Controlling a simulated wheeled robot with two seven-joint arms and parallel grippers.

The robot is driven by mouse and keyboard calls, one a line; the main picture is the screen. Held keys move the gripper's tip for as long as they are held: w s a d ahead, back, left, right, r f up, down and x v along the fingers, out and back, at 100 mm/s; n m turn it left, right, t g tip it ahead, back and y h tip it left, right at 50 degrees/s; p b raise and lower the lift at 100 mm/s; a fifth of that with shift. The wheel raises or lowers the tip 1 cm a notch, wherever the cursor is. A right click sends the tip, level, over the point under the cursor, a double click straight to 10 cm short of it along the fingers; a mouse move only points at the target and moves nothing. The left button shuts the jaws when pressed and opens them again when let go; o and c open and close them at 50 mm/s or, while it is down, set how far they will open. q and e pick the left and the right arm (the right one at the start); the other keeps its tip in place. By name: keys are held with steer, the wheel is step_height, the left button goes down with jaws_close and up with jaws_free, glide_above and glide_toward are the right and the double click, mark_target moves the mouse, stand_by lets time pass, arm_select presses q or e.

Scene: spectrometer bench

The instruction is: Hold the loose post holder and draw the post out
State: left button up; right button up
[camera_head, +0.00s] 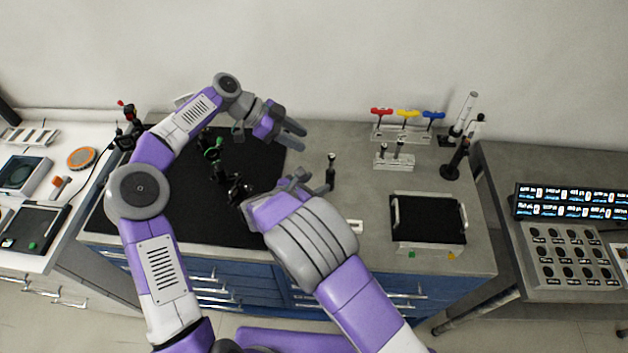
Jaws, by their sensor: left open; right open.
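A dark post (331,164) stands upright on the grey bench, just right of the black mat. The thing it stands in, likely the loose post holder, is slim and dark, and its lower part (330,184) is close to my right gripper's fingers. My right gripper (306,181) is open, low over the bench just left of the post; its forearm hides part of the bench. I cannot tell whether a finger touches the holder. My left gripper (296,136) is open and empty, higher up, above the mat's right edge and left of the post.
The black mat (262,165) bears dark optics mounts (234,188) and a green-marked part (213,147). A rack with red, yellow and blue T-handles (402,134), a small post rack (394,161) and a black-topped tray (428,219) stand right.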

mark_target(328, 174)
steer(key=shift+t+h, duration=0.3)
steer(key=shift+h, duration=0.2)
steer(key=x, duration=0.5)
steer(key=r+x, duration=0.1)
steer(key=x, duration=0.1)
steer(key=shift+w+d, duration=0.25)
steer(key=shift+w, duration=0.1)
